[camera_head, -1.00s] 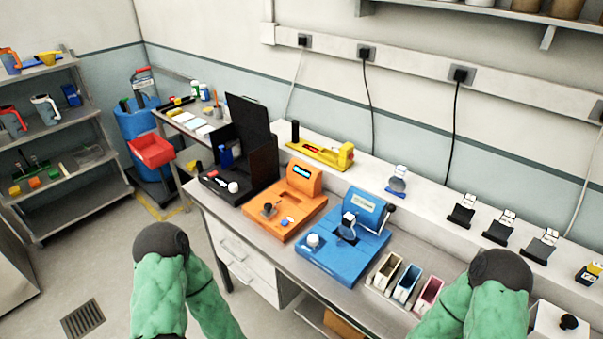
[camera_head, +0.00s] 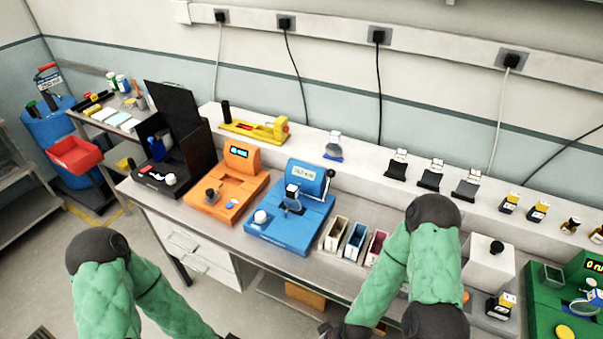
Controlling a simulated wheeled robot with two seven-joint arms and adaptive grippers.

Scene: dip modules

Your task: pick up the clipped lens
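A round lens with a white-topped clip (camera_head: 292,198) stands on the blue machine (camera_head: 275,234) in the middle of the bench. Another clip-topped piece with a clear round part and a blue foot (camera_head: 334,146) stands on the back ledge. A further clear round lens (camera_head: 583,308) shows at the green machine on the far right. I cannot tell for sure which of these is the clipped lens. My green-sleeved arms come in at the bottom, and both forearms run out of the lower edge.
An orange machine (camera_head: 228,188) stands left of the blue one, and small open bins (camera_head: 355,241) stand right of it. Black stands (camera_head: 431,176) line the ledge. A white box (camera_head: 488,265) and the green machine (camera_head: 562,326) stand farther right.

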